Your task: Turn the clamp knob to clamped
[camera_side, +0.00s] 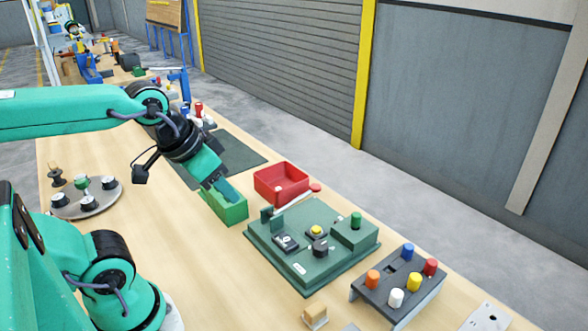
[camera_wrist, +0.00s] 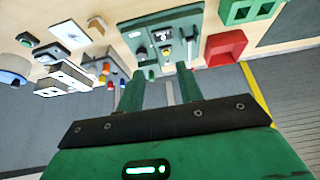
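The green fixture (camera_side: 286,254) lies flat on the table in the side view. It carries a black knob (camera_side: 320,248), a yellow button (camera_side: 316,231), a green knob (camera_side: 356,220) on a raised block, and a small dark display (camera_side: 285,242). No label tells me which is the clamp knob, and its setting is too small to read. The fixture also shows in the wrist view (camera_wrist: 181,24), beyond my fingertips. My gripper (camera_wrist: 160,78) is open, with nothing between its fingers. In the side view it is left of the fixture, apart from the knobs.
A green slotted block (camera_side: 233,213) appears just below my gripper in the side view. A red bin (camera_side: 282,182) is behind the fixture. A dark stand with coloured pegs (camera_side: 392,286) is at right. A round tray (camera_side: 88,207) is at left. Table between tray and fixture is bare.

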